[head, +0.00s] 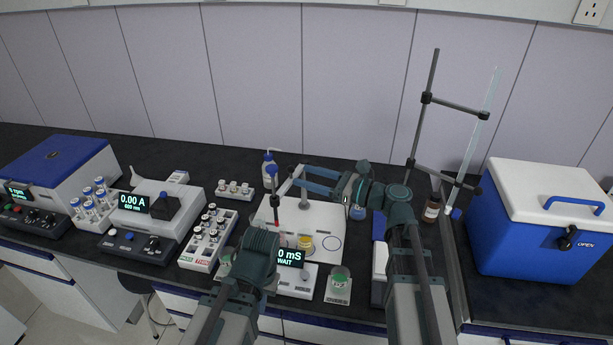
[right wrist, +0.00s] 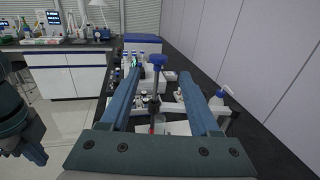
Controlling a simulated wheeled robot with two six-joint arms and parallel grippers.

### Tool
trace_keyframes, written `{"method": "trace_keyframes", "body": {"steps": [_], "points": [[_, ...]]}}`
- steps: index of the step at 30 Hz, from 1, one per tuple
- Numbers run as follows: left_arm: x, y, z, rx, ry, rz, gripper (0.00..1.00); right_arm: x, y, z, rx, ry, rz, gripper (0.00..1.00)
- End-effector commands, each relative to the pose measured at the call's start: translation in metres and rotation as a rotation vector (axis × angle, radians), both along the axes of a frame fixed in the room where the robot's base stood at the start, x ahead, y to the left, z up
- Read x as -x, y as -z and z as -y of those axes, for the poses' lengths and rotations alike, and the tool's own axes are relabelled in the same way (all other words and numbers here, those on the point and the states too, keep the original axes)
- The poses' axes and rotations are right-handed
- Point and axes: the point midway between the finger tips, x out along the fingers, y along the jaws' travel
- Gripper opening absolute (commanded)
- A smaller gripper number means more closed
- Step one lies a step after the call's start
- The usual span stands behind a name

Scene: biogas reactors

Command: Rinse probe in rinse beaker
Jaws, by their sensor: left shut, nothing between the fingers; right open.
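The probe (head: 273,184) stands upright near the back left of a white board, with a blue cap and a red lower part. In the right wrist view, the blue-capped probe (right wrist: 157,62) shows between my open right fingers; contact is not visible. My right gripper (head: 300,177) reaches left across the board, its tips beside the probe. My left gripper (head: 262,250) is shut and empty, low in front of the board, its fingertips largely hidden. A yellow-filled beaker (head: 304,242) and a blue one (head: 357,212) stand on the board; I cannot tell which is the rinse beaker.
A meter (head: 292,258) reads mS and WAIT at the front. Vial racks (head: 208,238) stand left, a wash bottle (head: 269,168) behind. A clamp stand (head: 425,110) and blue cooler (head: 540,235) are right.

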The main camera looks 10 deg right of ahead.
Motion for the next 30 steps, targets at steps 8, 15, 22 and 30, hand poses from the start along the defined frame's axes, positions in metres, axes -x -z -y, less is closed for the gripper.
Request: {"method": "trace_keyframes", "body": {"steps": [8,15,22,30], "points": [[0.000,0.053,0.000,0.000,0.000,0.000,0.00,-0.012,0.053,-0.003,0.062,0.292,0.074,0.61],[0.000,0.080,0.000,0.000,0.000,0.000,0.00,-0.017,0.080,0.013,0.131,0.535,0.122,0.61],[0.000,0.081,0.000,0.000,0.000,0.000,0.00,-0.020,0.081,0.019,0.148,0.586,0.130,0.61],[0.000,0.081,0.000,0.000,0.000,0.000,0.00,-0.049,0.081,0.006,0.147,0.582,0.130,0.61]]}}
